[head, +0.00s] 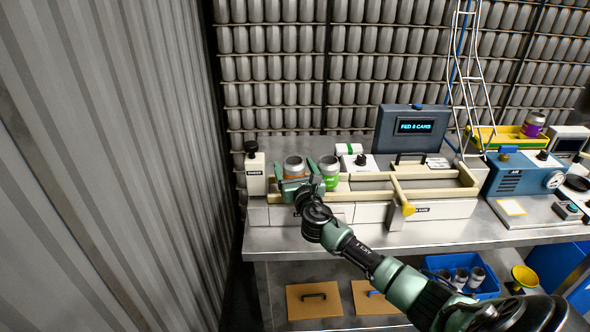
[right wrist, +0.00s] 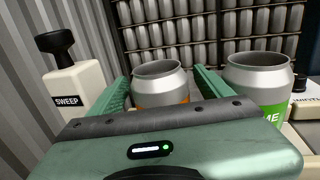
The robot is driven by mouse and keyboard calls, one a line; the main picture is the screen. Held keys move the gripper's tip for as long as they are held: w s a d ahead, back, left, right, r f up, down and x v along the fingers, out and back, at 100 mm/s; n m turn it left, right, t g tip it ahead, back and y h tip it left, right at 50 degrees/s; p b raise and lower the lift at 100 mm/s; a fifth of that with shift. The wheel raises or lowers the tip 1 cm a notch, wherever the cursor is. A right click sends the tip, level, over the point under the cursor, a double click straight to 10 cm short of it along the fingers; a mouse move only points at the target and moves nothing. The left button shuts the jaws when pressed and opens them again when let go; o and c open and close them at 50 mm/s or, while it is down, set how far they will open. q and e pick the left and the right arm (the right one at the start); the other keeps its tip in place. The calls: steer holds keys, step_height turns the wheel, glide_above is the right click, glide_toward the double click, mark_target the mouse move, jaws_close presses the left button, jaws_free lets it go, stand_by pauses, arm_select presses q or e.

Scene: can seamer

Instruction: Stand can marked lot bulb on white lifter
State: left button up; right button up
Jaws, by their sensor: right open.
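An open silver can with an orange label (head: 294,167) stands at the left end of the seamer bed. It also shows in the right wrist view (right wrist: 160,82). My right gripper (head: 297,173) is open, with one finger on each side of this can. I see gaps in the wrist view, so it does not look gripped. A can with a green label (head: 330,172) stands just to the right, outside the right finger; its label ends in "ME" in the wrist view (right wrist: 262,85). No lot mark is readable on any can. I cannot make out the white lifter for certain. My left gripper is not in view.
A white block marked SWEEP (head: 256,174) stands left of the cans. A cream rail with a yellow-ended bar (head: 402,197) lies right. A blue bin (head: 488,288) below holds several cans.

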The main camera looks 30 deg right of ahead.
steer(key=v, duration=1.2)
steer(key=shift+r+b, duration=0.25)
steer(key=shift+b, duration=0.15)
steer(key=shift+f, duration=0.1)
